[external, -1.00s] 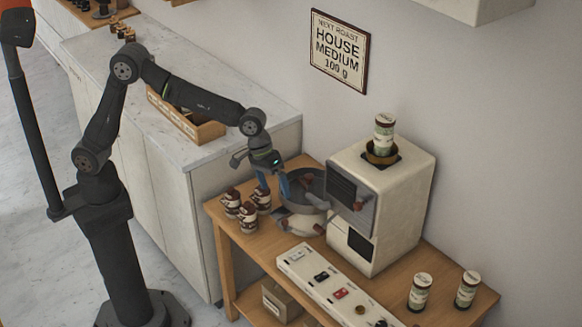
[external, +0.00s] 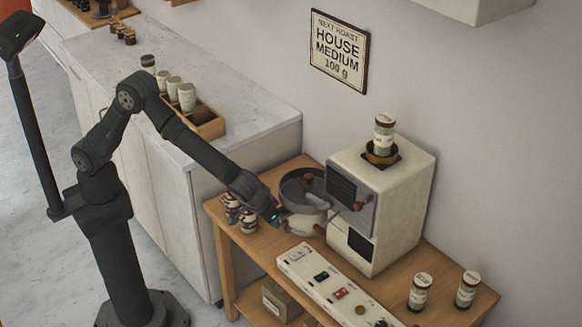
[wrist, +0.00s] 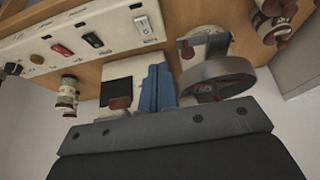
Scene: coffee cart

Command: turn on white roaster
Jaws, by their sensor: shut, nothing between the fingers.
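The white roaster (external: 405,215) stands on the wooden table, with a dark front panel and a round cooling tray (external: 303,187) at its left. A long white control panel (external: 309,272) lies before it, bearing a white switch (external: 297,255), a black switch (external: 321,276), a red switch (external: 341,294) and knobs. In the wrist view the black switch (wrist: 93,40) and red switch (wrist: 63,50) show at upper left. My gripper (wrist: 157,70) is shut and empty, its blue fingers side by side, apart from the switches. In the external view it is low beside the tray, fingertips hard to make out.
A labelled can (external: 383,133) stands in the cup on top of the roaster. Two cans (external: 419,292) stand at the table's right end. Small brown-and-white jars (external: 249,222) stand left of the tray, close to my wrist. A marble counter (external: 220,90) holds a wooden box.

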